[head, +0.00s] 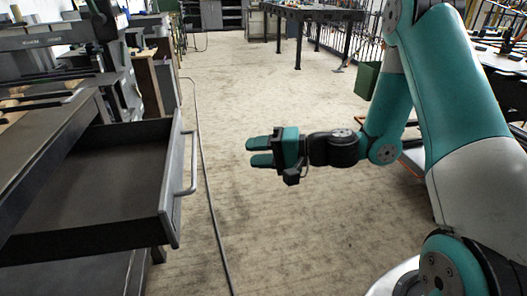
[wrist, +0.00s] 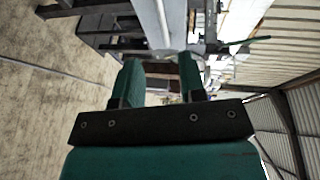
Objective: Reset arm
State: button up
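My gripper (head: 258,152) is in the middle of the head view, held in the air over the bare floor and pointing left. Its two teal fingers stand apart with nothing between them. In the wrist view the fingers (wrist: 160,78) are also apart and empty. My teal and grey arm comes from the right side of the head view and bends back down to the gripper. An open drawer (head: 176,205) with a bar handle (head: 190,165) is to the left of the gripper, with a gap between them.
A dark workbench (head: 50,135) with machines stands on the left. A dark cable (head: 205,185) runs along the floor. A long table (head: 305,13) stands at the back, and a green bin (head: 367,80) is behind my arm. The middle floor is clear.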

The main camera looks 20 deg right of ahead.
jog(key=shift+s+d+r, duration=0.1)
jog(key=shift+s+d, duration=0.3)
jog(key=shift+d, duration=0.15)
jog(key=s+a+r+n+g+h, duration=0.2)
jog(key=s+a+r+n+g, duration=0.2)
jog(key=s+a+n+g, duration=0.5)
jog(key=s+d+r+n+h, duration=0.1)
jog(key=s+r+n+h, duration=0.15)
jog(key=s, duration=0.35)
jog(key=s+d+r+n+h, duration=0.1)
jog(key=s+r+n+h, duration=0.1)
jog(key=s+h, duration=0.35)
notch_tip(320, 180, up, 23)
jog(key=s+y+p, duration=0.1)
jog(key=p, duration=2.2)
jog(key=shift+s, duration=0.3)
